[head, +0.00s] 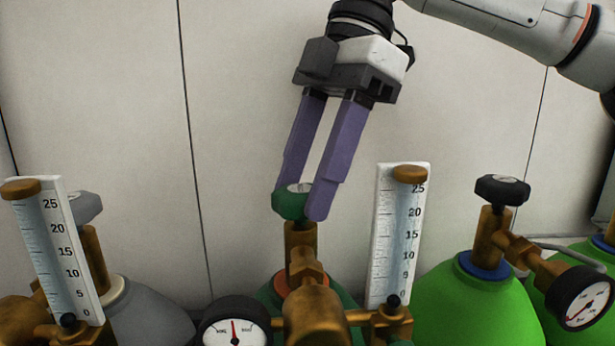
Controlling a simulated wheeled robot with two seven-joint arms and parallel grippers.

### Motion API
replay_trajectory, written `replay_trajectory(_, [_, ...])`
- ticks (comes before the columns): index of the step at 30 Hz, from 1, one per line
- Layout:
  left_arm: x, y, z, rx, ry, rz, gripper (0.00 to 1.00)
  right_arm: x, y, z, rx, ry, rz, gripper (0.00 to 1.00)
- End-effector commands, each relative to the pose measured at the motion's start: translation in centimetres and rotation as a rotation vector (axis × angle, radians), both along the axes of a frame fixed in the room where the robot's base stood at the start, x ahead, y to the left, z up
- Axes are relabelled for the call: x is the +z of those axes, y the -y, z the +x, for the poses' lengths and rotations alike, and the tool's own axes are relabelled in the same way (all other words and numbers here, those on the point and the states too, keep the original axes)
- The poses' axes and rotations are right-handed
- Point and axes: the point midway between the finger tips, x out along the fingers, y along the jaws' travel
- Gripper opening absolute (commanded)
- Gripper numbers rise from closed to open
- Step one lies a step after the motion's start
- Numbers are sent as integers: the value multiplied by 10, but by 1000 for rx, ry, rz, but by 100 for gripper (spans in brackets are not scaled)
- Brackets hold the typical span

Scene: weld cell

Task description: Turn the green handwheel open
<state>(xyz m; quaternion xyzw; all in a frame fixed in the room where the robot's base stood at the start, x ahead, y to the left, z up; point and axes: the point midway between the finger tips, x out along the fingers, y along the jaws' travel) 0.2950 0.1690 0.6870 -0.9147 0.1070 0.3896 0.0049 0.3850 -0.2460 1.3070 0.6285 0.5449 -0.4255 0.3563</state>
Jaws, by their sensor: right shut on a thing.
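The green handwheel (289,203) sits on top of a brass valve, above a dark green cylinder (345,300) at the bottom middle of the head view. My right gripper (301,203) comes down from above, slightly tilted, with its two purple fingers on either side of the handwheel. It is shut on the handwheel. The near right finger covers the wheel's right side, and the left finger's tip is partly hidden behind the wheel. My left gripper is not in view.
A flowmeter tube (397,235) stands close right of the handwheel, and another (55,250) stands at the left. A black handwheel (502,189) tops a bright green cylinder (475,305). A grey handwheel (86,206) is at left. Pressure gauges (235,325) sit low in front. A pale wall stands behind.

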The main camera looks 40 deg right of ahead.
Motion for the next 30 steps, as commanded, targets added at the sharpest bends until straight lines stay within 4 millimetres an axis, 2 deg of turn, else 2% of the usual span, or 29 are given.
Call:
replay_trajectory(15, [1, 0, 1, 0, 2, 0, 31, 0, -1, 4, 435, 1, -1, 24])
replay_trajectory(30, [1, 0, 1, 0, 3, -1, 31, 0, -1, 5, 595, 2, -2, 24])
